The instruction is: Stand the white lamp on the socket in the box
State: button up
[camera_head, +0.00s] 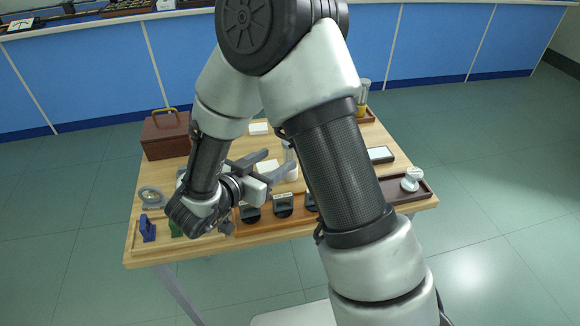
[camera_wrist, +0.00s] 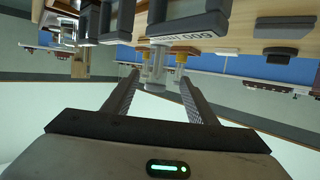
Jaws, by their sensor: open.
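My gripper (camera_head: 280,159) is open over the middle of the wooden table, with its fingers pointing toward the back right. A pale upright cylinder (camera_head: 291,168), possibly the white lamp, stands close to the right fingertip. In the wrist view, my gripper (camera_wrist: 159,75) shows both fingers apart, and a pale cylinder (camera_wrist: 155,66) appears between or just beyond their tips. I cannot tell whether they touch it. A brown box (camera_head: 166,138) with a tan handle sits at the table's back left. Its inside and any socket are not visible.
Several dark holders (camera_head: 283,205) stand in a wooden rack along the front. A dark tray (camera_head: 424,190) with a round pale piece is at the right. A grey ring (camera_head: 151,196) and a blue piece (camera_head: 147,228) lie front left. My arm hides the table's middle right.

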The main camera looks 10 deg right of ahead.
jog(key=x, duration=0.3)
jog(key=b+x, duration=0.1)
jog(key=x, duration=0.1)
jog(key=shift+d+r, duration=0.3)
jog(key=shift+d, duration=0.05)
grip_shut()
